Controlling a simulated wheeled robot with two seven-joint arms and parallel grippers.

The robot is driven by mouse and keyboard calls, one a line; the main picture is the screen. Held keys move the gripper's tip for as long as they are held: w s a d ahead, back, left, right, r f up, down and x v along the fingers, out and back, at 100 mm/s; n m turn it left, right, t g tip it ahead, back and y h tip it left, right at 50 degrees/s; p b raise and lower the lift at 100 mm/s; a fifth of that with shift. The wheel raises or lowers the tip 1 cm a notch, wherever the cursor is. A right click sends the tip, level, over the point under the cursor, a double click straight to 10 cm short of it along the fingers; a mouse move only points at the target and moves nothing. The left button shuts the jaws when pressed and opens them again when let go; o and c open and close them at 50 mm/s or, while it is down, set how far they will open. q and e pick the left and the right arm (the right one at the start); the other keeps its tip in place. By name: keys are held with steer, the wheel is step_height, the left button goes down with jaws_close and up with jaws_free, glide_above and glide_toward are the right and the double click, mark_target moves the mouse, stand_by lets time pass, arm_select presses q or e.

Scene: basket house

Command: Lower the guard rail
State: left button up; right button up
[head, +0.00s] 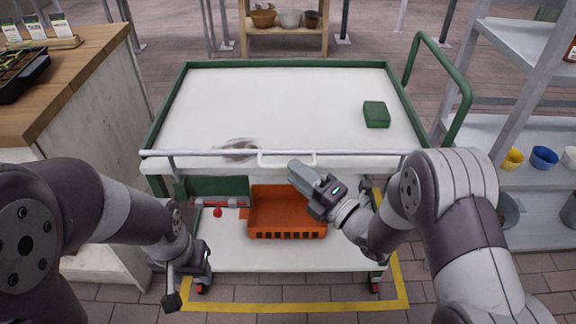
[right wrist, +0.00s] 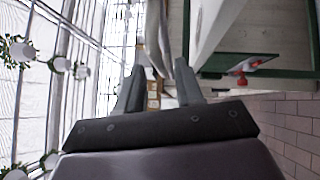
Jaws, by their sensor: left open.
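The guard rail (head: 350,153) is a thin grey bar across the front edge of the green-framed cart (head: 280,95). It runs level above the front lip, between posts at both ends. A white loop handle (head: 270,160) is at its middle. My right gripper (head: 300,174) is just in front of and below the handle's right end. In the right wrist view its fingers (right wrist: 157,85) are apart, with a pale bar beyond and between their tips. Contact cannot be told. My left gripper (head: 184,284) is open and empty, low in front of the cart's left side.
On the cart top are a green block (head: 376,114) and a blurred, translucent round thing (head: 238,149) behind the rail. An orange crate (head: 288,214) and a red item (head: 217,212) are on the lower shelf. A wooden counter (head: 70,75) stands left, metal shelving (head: 530,160) right.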

steer(key=shift+x, duration=1.9)
jaws_close()
step_height(320, 180, down, 8)
steer(key=b, duration=0.7)
steer(key=shift+b, duration=0.3)
jaws_free()
steer(key=shift+f, duration=0.15)
